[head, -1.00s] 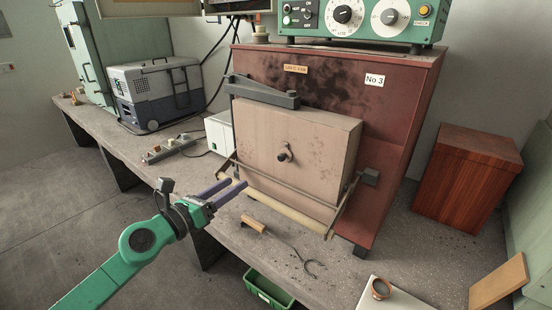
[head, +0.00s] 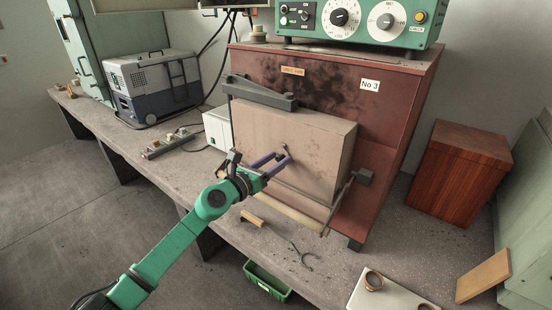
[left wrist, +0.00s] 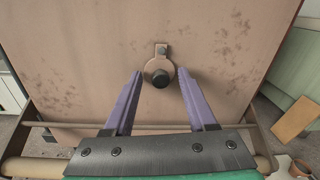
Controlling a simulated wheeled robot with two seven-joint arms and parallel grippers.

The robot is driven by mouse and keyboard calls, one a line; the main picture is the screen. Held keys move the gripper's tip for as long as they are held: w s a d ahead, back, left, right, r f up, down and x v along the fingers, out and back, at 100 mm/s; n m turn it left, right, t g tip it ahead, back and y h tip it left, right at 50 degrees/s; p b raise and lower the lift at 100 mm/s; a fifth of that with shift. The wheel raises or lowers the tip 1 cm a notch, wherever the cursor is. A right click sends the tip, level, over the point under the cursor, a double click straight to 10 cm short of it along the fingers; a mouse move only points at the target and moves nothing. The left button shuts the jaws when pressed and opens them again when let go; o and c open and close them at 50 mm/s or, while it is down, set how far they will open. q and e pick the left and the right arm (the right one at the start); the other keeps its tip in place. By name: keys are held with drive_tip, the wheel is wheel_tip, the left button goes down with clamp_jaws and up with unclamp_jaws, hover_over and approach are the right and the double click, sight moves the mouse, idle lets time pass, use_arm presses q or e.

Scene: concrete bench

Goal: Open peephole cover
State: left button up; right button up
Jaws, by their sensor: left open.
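The furnace door (head: 320,140) is a beige block on the front of a dark red furnace (head: 355,110). The peephole cover (left wrist: 159,74) is a small round metal flap with a dark knob, hanging from a pivot tab on the door face. It hangs straight down. In the head view my left gripper largely hides it. My left gripper (head: 276,162) is at the door's front, and in the left wrist view its two purple fingers (left wrist: 158,90) are open, one on each side of the cover. Contact with the knob cannot be told. My right gripper is not in view.
A bar handle (head: 295,211) runs below the door. A hooked tool (head: 302,255) and a wooden-handled piece (head: 253,218) lie on the bench. A green bin (head: 266,282) is below the edge. A reddish wooden box (head: 458,172) stands at right.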

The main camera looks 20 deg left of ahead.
sight(293, 149)
use_arm(q)
clamp_jaws()
drive_tip(key=shift+r+n, duration=0.1)
drive_tip(key=shift+n, duration=0.2)
drive_tip(key=n+p, duration=0.1)
drive_tip(key=n, duration=0.2)
drive_tip(key=d+n+p, duration=0.1)
drive_tip(key=n, duration=0.2)
drive_tip(key=s+d+r+n+p, duration=0.1)
drive_tip(key=n+p, duration=0.1)
drive_tip(key=n, duration=0.2)
drive_tip(key=n+p, duration=0.1)
drive_tip(key=n, duration=0.1)
drive_tip(key=r+n+p, duration=0.1)
drive_tip(key=shift+d+n+t, duration=0.3)
drive_tip(key=shift+n+t, duration=0.1)
drive_tip(key=shift+s+d+r+n+y+p, duration=0.15)
drive_tip(key=shift+n+p, duration=0.25)
drive_tip(key=shift+n, duration=0.45)
drive_tip(key=shift+w+a+r+n+y+p, duration=0.15)
drive_tip(key=shift+n+p, duration=0.2)
drive_tip(key=shift+n, duration=0.5)
drive_tip(key=shift+s+d, duration=0.1)
